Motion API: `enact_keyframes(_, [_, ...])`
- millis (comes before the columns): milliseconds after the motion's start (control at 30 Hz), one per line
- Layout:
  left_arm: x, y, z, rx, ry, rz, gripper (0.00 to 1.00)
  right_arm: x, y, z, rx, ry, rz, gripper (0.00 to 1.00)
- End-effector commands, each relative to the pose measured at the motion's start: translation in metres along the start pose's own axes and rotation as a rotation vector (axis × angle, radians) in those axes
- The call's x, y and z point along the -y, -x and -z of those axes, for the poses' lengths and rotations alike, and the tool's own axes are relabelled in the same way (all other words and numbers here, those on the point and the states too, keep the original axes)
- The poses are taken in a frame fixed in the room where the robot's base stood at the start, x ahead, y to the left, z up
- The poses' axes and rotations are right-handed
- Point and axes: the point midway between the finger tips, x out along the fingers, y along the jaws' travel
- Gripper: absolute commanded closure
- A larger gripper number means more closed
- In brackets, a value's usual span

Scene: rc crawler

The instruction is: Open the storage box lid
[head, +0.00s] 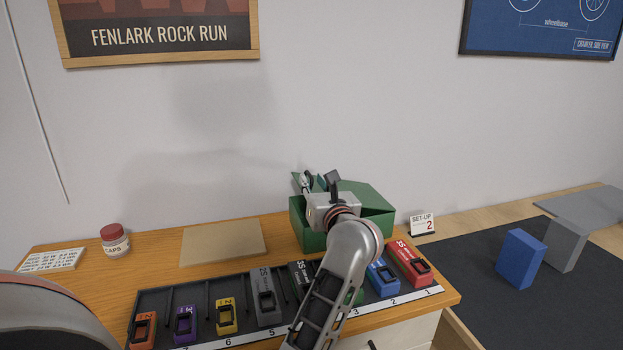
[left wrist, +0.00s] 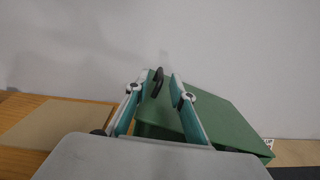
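The green storage box (head: 312,240) stands at the back right of the wooden desk, near the wall. Its green lid (head: 368,194) also shows in the left wrist view (left wrist: 225,115) as a broad slanting panel. My right gripper is not in view.
A dark rack (head: 205,290) of several coloured battery packs runs along the desk front. Blue (head: 520,258) and grey (head: 565,245) blocks are on the dark mat at right.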

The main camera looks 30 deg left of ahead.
Motion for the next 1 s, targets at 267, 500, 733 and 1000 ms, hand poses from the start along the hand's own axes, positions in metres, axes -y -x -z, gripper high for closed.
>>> enact_keyframes(267, [0.000, -0.022, 0.000, 0.001, 0.001, 0.000, 0.77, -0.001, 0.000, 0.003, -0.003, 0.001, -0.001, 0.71])
enact_keyframes(500, [0.000, -0.023, 0.000, 0.000, 0.001, 0.001, 0.77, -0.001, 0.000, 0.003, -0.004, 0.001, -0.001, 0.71])
enact_keyframes(733, [0.000, -0.023, 0.000, 0.000, 0.001, 0.001, 1.00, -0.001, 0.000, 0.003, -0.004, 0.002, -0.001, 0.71])
enact_keyframes(1000, [0.005, -0.027, -0.008, 0.000, -0.022, 0.001, 1.00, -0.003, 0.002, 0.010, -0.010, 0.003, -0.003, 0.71])
